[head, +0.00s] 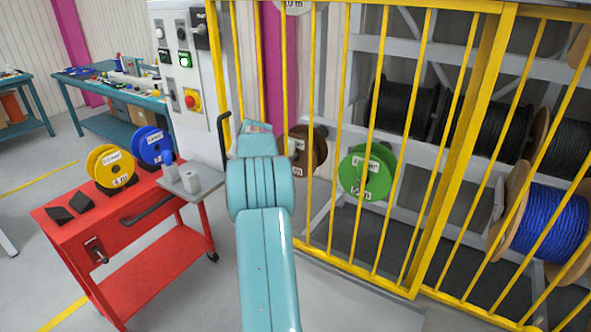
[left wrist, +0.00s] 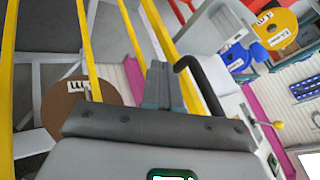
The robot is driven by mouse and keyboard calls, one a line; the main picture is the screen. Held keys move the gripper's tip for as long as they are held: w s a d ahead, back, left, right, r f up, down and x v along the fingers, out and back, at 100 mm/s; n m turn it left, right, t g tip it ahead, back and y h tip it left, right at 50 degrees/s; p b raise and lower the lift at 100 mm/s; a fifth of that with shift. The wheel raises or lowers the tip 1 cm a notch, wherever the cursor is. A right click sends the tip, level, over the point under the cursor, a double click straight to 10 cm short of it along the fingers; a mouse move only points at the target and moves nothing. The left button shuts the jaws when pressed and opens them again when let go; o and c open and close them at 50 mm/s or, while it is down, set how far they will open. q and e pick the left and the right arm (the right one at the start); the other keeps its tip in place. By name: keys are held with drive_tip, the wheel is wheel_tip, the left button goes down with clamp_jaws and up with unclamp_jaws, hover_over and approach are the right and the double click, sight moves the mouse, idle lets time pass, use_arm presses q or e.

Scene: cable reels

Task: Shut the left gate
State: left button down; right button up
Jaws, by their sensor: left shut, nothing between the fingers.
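The left gate (head: 345,130) is a yellow barred panel in front of the reel rack, beside the grey control cabinet. I cannot tell whether it is fully shut. A black handle (head: 222,132) stands at its left edge; it also shows in the left wrist view (left wrist: 200,82). My left gripper (head: 256,127) is at the gate's left part, just right of the handle. In the left wrist view its fingers (left wrist: 162,82) are together and empty, close beside the handle; contact is unclear. My arm hides the gate's lower left corner. My right gripper is not in view.
The control cabinet (head: 184,75) with a red button is left of the gate. A red cart (head: 110,235) with yellow and blue spools stands at the left. A green reel (head: 367,172) and a brown reel (head: 305,152) are behind the bars. Grey floor is clear in front.

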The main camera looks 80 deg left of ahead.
use_arm(q)
drive_tip(key=b+v, duration=0.1)
drive_tip(key=v, duration=0.9)
drive_tip(key=shift+w+b, duration=0.15)
drive_tip(key=shift+b, duration=0.2)
drive_tip(key=shift+f, duration=0.1)
